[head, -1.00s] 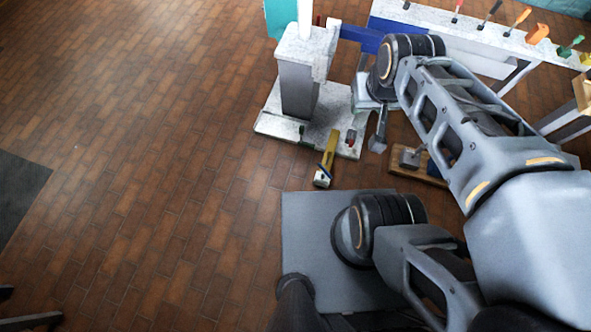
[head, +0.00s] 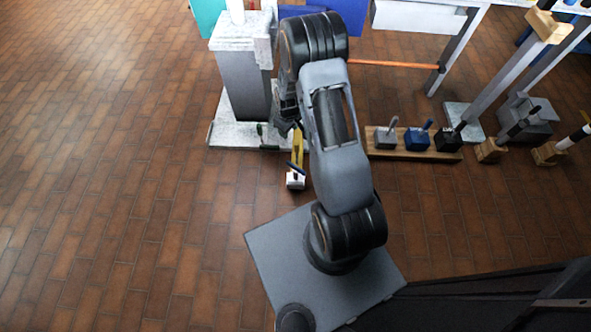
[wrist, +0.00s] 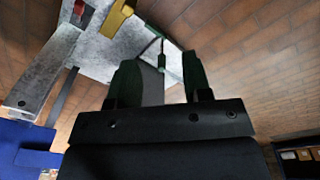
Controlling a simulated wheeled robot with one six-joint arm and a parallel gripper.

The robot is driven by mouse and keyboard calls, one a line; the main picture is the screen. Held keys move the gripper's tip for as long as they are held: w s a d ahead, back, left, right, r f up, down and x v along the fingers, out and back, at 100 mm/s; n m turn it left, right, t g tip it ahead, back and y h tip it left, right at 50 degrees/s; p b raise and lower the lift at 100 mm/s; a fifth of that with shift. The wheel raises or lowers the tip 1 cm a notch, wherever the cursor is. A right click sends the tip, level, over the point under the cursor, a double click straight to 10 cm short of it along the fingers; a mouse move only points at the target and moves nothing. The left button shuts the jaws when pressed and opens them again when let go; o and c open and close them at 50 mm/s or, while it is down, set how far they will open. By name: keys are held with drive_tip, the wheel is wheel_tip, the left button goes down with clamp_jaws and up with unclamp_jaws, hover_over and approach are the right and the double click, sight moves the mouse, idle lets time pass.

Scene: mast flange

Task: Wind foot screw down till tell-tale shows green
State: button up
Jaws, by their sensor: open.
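The grey-white mast column (head: 243,85) stands on a speckled base plate (head: 222,134) in the head view; the plate also shows in the wrist view (wrist: 107,52). My gripper (head: 290,122) is over the plate's right side, partly hidden by my arm. In the wrist view my gripper (wrist: 160,64) is open. A small red part in a dark holder (wrist: 78,10) is at the top left. I cannot tell which part is the tell-tale.
A yellow bar (head: 298,148) with a white end block (head: 295,181) lies beside the plate, close to my gripper. A wooden board (head: 412,153) with several dark blocks is to the right. An orange rod (head: 395,65) and a bench stand behind. The floor at left is clear.

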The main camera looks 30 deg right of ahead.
drive_tip(key=n+b, duration=0.1)
drive_tip(key=b, duration=0.4)
hover_over(296, 167)
drive_tip(key=shift+g, duration=0.4)
wheel_tip(296, 167, down, 20)
drive_tip(key=shift+w+f, duration=0.1)
drive_tip(key=shift+w, duration=0.05)
wheel_tip(296, 167, down, 7)
drive_tip(key=b, duration=0.4)
drive_tip(key=shift+b, duration=0.3)
drive_tip(key=c, duration=0.8)
